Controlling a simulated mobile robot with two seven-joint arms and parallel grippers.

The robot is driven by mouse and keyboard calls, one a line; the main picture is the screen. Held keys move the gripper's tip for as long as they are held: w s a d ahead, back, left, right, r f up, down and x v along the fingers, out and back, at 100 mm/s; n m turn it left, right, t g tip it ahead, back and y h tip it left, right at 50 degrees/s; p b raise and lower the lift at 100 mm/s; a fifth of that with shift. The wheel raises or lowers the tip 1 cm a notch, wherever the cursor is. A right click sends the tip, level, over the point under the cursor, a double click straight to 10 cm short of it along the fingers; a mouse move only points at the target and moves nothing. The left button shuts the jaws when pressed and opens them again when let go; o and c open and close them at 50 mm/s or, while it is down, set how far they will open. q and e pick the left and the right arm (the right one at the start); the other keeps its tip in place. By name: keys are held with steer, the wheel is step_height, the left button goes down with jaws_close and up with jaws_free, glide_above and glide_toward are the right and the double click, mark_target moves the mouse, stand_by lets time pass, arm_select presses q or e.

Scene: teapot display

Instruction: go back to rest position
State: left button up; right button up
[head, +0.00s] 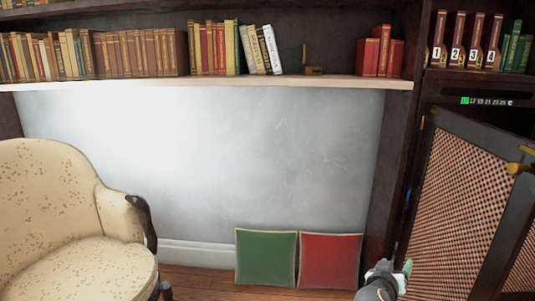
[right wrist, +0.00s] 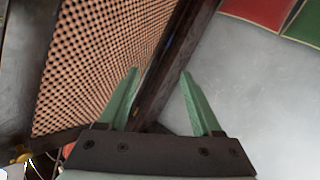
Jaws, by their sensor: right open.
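My right gripper (head: 404,268) shows at the bottom right of the head view, in front of the lattice cabinet door. In the right wrist view its two green fingers (right wrist: 158,85) are spread apart with nothing between them. The left gripper does not show in the head view. No teapot is visible in either view.
An open lattice door (head: 465,200) with a brass knob stands close to my right gripper. Green (head: 266,258) and red (head: 330,261) panels lean against the wall. A cream armchair (head: 60,200) is at left. Books line the shelf (head: 200,82); a small brass bookend (head: 311,70) stands there.

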steer(key=s+a+f+n+t+y, duration=0.3)
steer(key=s+a+f+n+y, duration=0.3)
steer(key=s+a+y, duration=0.3)
steer(key=s+a+r+n+t+y, duration=0.1)
steer(key=s+a+r+t+y, duration=0.15)
steer(key=s+a+r, duration=0.4)
steer(key=s+a+r+n+t+y, duration=0.1)
steer(key=s+a+r+y, duration=0.15)
steer(key=s, duration=0.75)
arm_select(q)
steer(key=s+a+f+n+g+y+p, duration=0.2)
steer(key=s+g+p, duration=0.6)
steer(key=p, duration=1.4)
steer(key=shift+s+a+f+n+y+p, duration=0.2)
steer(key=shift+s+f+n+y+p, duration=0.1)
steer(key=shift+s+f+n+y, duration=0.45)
arm_select(e)
steer(key=s+d+f+m+g+h, duration=0.2)
steer(key=s+f+g, duration=0.2)
steer(key=s+g, duration=0.5)
steer(key=shift+d+f+m, duration=0.15)
steer(key=shift+f+m, duration=0.05)
steer(key=shift+m, duration=0.1)
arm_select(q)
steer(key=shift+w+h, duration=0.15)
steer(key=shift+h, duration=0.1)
arm_select(e)
steer(key=shift+w, duration=0.1)
